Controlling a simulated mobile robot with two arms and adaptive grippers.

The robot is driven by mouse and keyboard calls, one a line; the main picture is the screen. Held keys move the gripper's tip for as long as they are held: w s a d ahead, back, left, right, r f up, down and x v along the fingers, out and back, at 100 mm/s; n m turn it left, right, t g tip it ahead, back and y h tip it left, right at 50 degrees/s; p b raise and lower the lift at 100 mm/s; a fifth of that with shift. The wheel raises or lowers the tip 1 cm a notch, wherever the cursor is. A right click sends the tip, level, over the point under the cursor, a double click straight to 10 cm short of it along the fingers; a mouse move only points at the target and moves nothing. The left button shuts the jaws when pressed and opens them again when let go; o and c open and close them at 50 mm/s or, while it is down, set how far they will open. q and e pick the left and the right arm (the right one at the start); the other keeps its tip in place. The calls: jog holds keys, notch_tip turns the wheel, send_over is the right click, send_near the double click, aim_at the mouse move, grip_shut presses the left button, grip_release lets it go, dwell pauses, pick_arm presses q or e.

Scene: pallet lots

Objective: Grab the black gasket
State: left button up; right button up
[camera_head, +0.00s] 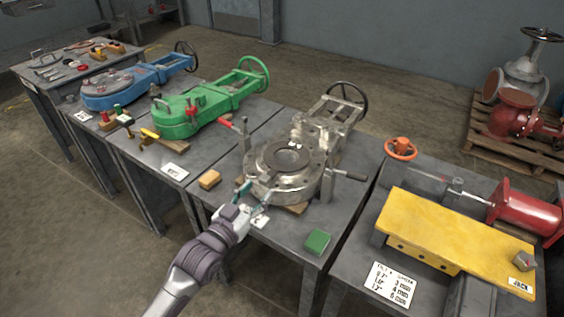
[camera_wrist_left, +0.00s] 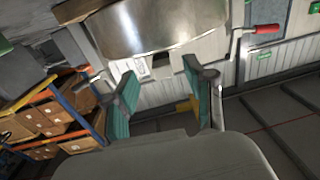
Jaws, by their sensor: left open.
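A silver valve body (camera_head: 262,183) lies flat on the middle grey table. A dark grey ring (camera_head: 287,157) shows around the opening on its top; I cannot tell for sure whether this is the black gasket. My left gripper (camera_head: 251,200) is in front of the valve's near edge, low over the table, with its teal fingers apart and nothing between them. In the left wrist view the open fingers (camera_wrist_left: 158,72) face the valve's shiny curved side (camera_wrist_left: 150,28). My right gripper is not in view.
A yellow block (camera_head: 209,180) and a green block (camera_head: 317,242) lie on the table. A clamp with a handle (camera_head: 328,180) stands right of the valve. Green (camera_head: 178,119) and blue (camera_head: 112,89) valves lie left; a yellow press plate (camera_head: 450,235) is at right.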

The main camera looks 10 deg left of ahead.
aim_at(263, 185)
pick_arm(q)
jog(key=x, duration=0.4)
jog(key=shift+w+b, duration=0.35)
jog(key=shift+w, duration=0.05)
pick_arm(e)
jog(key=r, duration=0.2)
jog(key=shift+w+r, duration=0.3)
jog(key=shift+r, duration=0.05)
pick_arm(q)
jog(key=shift+r, duration=0.1)
grip_shut()
